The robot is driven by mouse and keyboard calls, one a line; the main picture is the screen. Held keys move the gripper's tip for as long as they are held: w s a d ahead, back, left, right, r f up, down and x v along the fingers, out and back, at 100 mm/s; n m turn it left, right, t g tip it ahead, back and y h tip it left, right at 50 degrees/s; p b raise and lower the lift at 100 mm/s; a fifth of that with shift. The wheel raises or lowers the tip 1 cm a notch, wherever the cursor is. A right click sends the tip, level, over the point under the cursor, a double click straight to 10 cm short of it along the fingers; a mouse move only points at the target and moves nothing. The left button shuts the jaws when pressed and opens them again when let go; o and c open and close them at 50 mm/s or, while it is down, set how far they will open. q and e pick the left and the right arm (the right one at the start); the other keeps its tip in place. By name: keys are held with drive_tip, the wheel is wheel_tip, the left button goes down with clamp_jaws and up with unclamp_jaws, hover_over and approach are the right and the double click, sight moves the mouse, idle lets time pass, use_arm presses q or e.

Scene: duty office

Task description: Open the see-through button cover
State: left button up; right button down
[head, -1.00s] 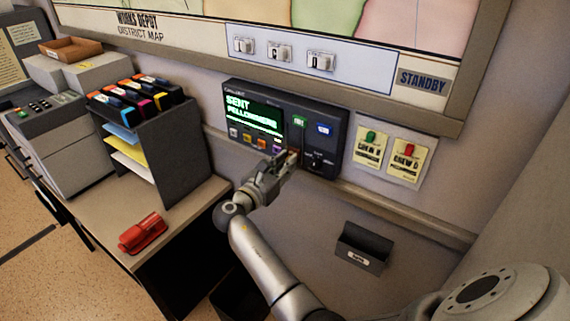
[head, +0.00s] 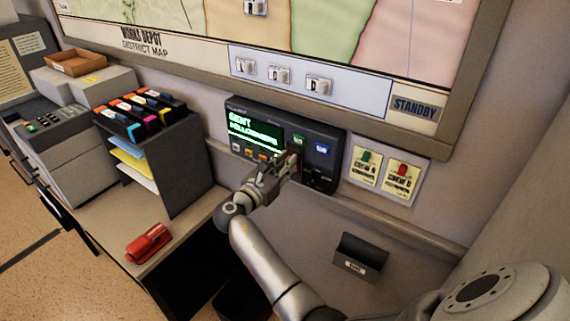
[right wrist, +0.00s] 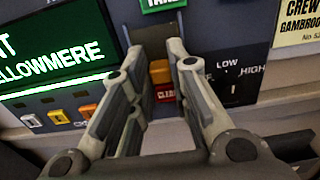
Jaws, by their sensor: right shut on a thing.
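A dark wall console (head: 325,133) carries a green-lit screen (head: 256,130) and several buttons. In the right wrist view, an orange-red button (right wrist: 160,72) above a red label (right wrist: 166,92), partly hidden, shows between my fingers. My right gripper (head: 290,160) is at the console's lower middle, just below the green button. In the right wrist view the fingers of the right gripper (right wrist: 155,55) stand on both sides of the orange-red button, shut on the see-through cover. The cover itself is hard to make out, and I cannot tell its angle. My left gripper is out of view.
Two yellow crew tags (head: 383,174) hang right of the console. A small dark wall bin (head: 360,256) is below. The map board (head: 390,125) overhangs above.

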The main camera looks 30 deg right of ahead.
drive_tip(key=c, duration=1.4)
unclamp_jaws()
drive_tip(key=shift+o, duration=0.2)
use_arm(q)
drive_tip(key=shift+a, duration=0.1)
use_arm(e)
drive_tip(key=v, duration=0.7)
drive_tip(key=shift+a, duration=0.25)
drive_tip(key=shift+s, duration=0.1)
